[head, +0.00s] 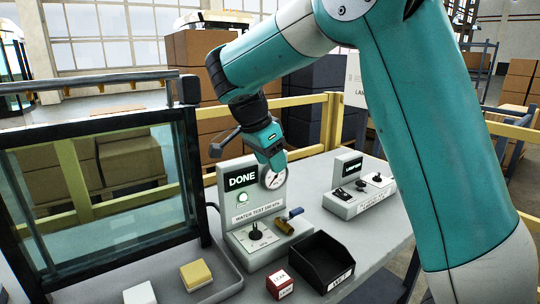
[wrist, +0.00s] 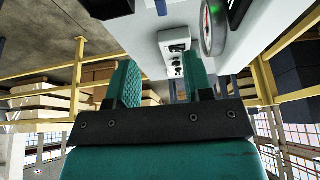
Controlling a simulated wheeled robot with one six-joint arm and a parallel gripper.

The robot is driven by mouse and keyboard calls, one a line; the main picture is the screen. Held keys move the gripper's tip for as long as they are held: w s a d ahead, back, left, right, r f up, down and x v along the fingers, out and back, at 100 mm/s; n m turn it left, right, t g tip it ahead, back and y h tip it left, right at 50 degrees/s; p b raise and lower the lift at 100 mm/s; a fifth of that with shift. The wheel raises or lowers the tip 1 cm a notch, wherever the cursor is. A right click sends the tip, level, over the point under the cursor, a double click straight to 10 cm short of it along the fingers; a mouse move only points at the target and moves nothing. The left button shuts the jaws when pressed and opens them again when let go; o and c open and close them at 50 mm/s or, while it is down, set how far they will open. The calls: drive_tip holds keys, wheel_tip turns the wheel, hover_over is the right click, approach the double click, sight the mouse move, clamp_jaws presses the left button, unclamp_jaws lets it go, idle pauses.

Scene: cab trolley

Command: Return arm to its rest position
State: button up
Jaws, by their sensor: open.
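My gripper (head: 272,163) hangs at the end of my teal arm, in front of the upper part of the water test station (head: 262,240) in the head view. The wrist view shows its two teal fingers (wrist: 163,82) spread apart with nothing between them. The station's screen (head: 241,179) reads DONE, and a green light glows below it. A round gauge (head: 273,178) sits beside the screen, just below the gripper; it also shows at the top of the wrist view (wrist: 213,28). I cannot tell whether the gripper touches the station.
A black bin (head: 318,262), a red box (head: 280,284) and a brass valve with a blue handle (head: 287,222) are near the station. A yellow block (head: 196,275) lies by the glass panel (head: 125,195) at left. A lamp panel (head: 361,193) stands behind right. Yellow rails (head: 333,120) run behind.

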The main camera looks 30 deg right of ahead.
drive_tip(key=shift+a+r, duration=0.1)
drive_tip(key=shift+r, duration=0.05)
idle(0.4)
drive_tip(key=s+a+r+n+y+p, duration=0.1)
drive_tip(key=s+a+n+y, duration=0.3)
drive_tip(key=s+a+n, duration=0.5)
drive_tip(key=s+a+r+n+y+p, duration=0.1)
drive_tip(key=s+a+n+y+p, duration=0.3)
drive_tip(key=s+a+n, duration=0.5)
drive_tip(key=s+n, duration=0.7)
drive_tip(key=s, duration=0.1)
drive_tip(key=shift+r+y, duration=0.3)
drive_tip(key=shift+y, duration=0.1)
